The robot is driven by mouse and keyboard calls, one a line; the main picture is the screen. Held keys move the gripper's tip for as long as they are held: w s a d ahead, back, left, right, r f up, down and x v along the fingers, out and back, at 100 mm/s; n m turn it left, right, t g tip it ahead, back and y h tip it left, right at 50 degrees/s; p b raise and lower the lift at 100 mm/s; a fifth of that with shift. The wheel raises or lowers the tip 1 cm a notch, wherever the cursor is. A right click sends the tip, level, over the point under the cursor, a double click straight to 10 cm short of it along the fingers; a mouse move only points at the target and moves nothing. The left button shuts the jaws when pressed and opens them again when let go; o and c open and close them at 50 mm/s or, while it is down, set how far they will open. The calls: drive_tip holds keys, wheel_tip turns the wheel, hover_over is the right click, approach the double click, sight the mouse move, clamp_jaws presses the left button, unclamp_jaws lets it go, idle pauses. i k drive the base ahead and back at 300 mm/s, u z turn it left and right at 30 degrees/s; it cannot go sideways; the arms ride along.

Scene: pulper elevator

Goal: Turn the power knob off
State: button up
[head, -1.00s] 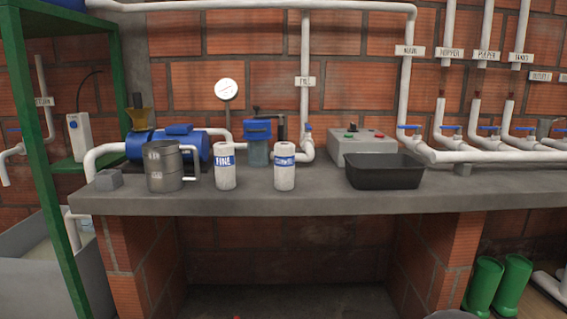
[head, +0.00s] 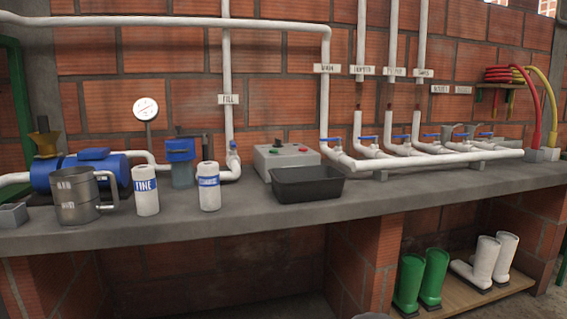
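A grey control box (head: 287,157) stands on the concrete counter, against the brick wall, in the head view. On its sloped top I see a dark knob (head: 278,142) with green near it and a red button (head: 303,148). The knob's exact setting is too small to tell. A black tray (head: 308,186) stands in front of the box and hides part of its lower front. My gripper is not in view.
The concrete counter (head: 240,226) also bears a metal jug (head: 78,195), two white filter cartridges (head: 146,190), a blue pump (head: 80,170) and white pipes with blue-handled valves. Green boots (head: 421,280) and white boots (head: 487,262) stand on a low shelf at right.

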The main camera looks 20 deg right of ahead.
sight(278, 144)
drive_tip(key=u, duration=1.45)
drive_tip(key=i, duration=1.4)
drive_tip(key=z, duration=2.95)
